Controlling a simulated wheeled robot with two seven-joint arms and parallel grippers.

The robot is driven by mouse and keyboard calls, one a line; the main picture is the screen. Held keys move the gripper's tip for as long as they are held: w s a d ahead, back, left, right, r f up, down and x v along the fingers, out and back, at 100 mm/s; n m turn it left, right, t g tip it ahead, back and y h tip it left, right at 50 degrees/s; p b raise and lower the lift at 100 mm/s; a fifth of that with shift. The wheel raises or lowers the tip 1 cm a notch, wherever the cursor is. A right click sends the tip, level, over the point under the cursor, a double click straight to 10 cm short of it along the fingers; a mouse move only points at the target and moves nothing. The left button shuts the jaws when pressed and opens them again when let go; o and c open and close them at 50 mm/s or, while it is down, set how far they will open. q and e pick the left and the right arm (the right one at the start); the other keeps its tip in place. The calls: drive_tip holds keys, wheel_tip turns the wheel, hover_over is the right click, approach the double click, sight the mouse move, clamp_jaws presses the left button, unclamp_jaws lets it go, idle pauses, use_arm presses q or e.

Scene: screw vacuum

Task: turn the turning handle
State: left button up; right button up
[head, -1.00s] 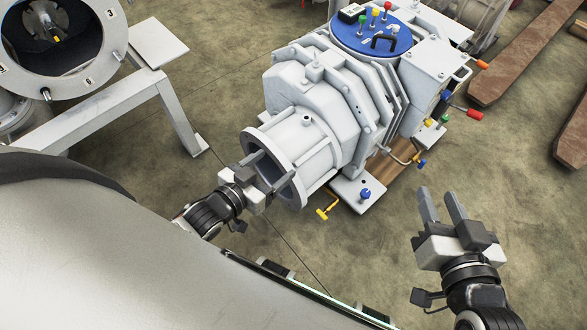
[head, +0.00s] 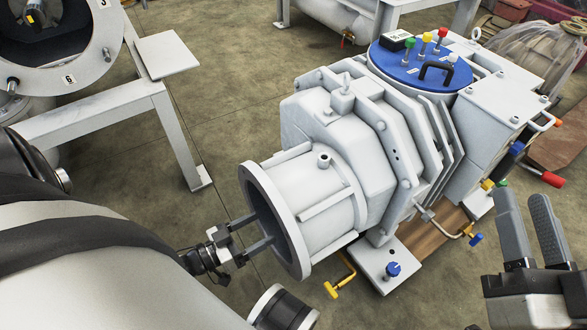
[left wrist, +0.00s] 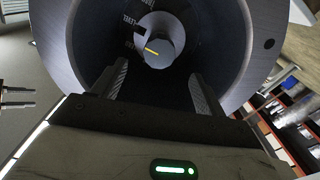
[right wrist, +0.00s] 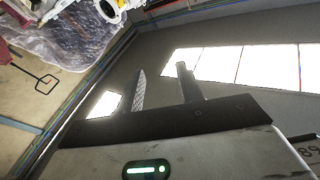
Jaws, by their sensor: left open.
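The white screw vacuum machine (head: 345,120) stands in the middle of the head view, its round flanged opening (head: 285,249) facing lower left. Inside that opening, the left wrist view shows a grey round hub with a yellow mark (left wrist: 153,51), possibly the turning handle; the head view hides it. My left gripper (head: 262,231) is open and empty, with its fingertips at the mouth of the opening. In the left wrist view its two fingers (left wrist: 158,84) stand apart below the hub. My right gripper (head: 522,197) is open and empty, off to the right.
A blue round panel (head: 405,70) with coloured knobs and a black handle tops the machine. A yellow valve (head: 338,285) and a blue knob (head: 393,269) sit low beside the opening. A grey frame (head: 90,115) stands at left. Open floor (head: 215,90) lies between.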

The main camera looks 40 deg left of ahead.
use_arm(q)
drive_tip(key=b+x, duration=0.2)
drive_tip(key=x, duration=0.7)
drive_tip(key=shift+w+d, duration=0.15)
drive_tip(key=shift+w, duration=0.15)
drive_tip(key=shift+w+d, duration=0.2)
drive_tip(key=shift+w, duration=0.25)
use_arm(e)
wheel_tip(320, 180, up, 4)
drive_tip(key=n+t+y, duration=0.1)
drive_tip(key=n+y, duration=0.2)
drive_tip(key=n, duration=0.1)
drive_tip(key=shift+r+t, duration=0.1)
drive_tip(key=shift+t, duration=0.3)
use_arm(q)
drive_tip(key=c, duration=1)
